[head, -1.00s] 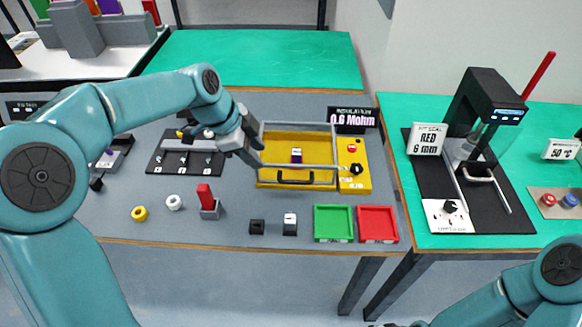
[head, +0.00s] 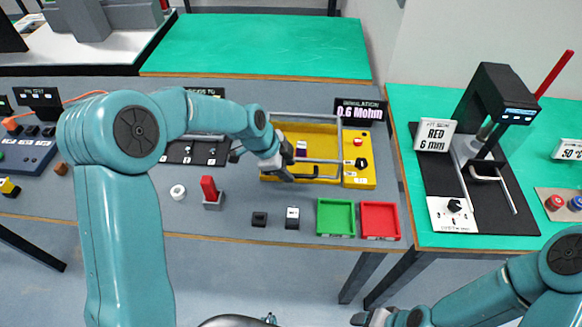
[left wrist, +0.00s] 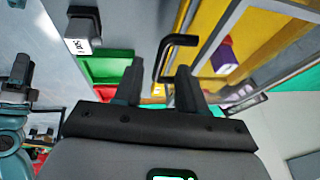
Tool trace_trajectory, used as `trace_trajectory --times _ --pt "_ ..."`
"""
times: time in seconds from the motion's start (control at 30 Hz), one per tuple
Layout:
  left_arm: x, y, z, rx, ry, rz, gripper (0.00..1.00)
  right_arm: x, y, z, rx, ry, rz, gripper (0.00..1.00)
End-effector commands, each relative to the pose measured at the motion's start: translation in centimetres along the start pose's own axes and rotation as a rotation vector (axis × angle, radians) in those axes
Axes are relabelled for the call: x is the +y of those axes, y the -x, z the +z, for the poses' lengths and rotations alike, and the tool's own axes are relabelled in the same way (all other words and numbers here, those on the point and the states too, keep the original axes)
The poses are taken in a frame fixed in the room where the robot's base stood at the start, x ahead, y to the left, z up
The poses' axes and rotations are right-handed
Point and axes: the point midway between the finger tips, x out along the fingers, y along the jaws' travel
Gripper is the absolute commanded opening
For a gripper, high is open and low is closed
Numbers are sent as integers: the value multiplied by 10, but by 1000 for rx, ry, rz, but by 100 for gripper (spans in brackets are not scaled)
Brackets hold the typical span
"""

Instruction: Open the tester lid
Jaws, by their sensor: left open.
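The yellow tester (head: 357,178) sits on the grey bench with a grey-framed lid (head: 301,116) over its tray; the head view does not clearly show whether the lid is fully down. A purple and white part (head: 301,150) lies inside and also shows in the left wrist view (left wrist: 226,56). My left gripper (head: 287,177) is at the tester's front left. In the left wrist view, it (left wrist: 157,75) is open, with a black handle (left wrist: 181,40) between and beyond its fingertips. Contact cannot be told. My right gripper (head: 372,318) shows only partly at the bottom edge.
Green (head: 336,234) and red (head: 381,237) trays stand in front of the tester. Small dark blocks, a red-topped piece (head: 209,188) and a white ring (head: 178,192) lie left of them. A heat-seal press (head: 500,95) stands on the green table to the right.

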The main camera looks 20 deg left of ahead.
Motion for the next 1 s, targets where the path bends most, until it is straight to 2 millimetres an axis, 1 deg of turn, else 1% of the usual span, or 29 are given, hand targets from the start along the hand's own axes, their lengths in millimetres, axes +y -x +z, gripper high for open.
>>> trace_trajectory --times 0.03,0.1,0.2,0.5,0.53,0.57,0.6,0.63,0.87,1.0 --pt "0 -8 -1 0 0 3 40 -1 2 0 0 0 0 66" --pt "-1 -16 -1 0 0 2 40 -1 4 0 0 0 0 66" --pt "-2 -23 -1 0 0 1 40 -2 4 0 1 0 0 66" --pt "-3 -26 -1 0 0 -1 40 -1 4 0 0 0 0 66" --pt "-3 -26 -1 0 0 -1 34 -1 4 0 0 0 0 66" --pt "-3 -26 -1 0 0 -1 24 -1 4 0 0 0 0 66" --pt "-3 -26 -1 0 0 -1 11 -1 4 0 0 0 0 66" --pt "-3 -26 -1 0 0 -1 1 -1 4 0 0 0 0 66" --pt "-3 -25 -1 0 0 -1 0 -1 4 0 0 0 0 66" --pt "-6 -21 -3 0 0 -2 0 -1 4 0 0 0 0 66"
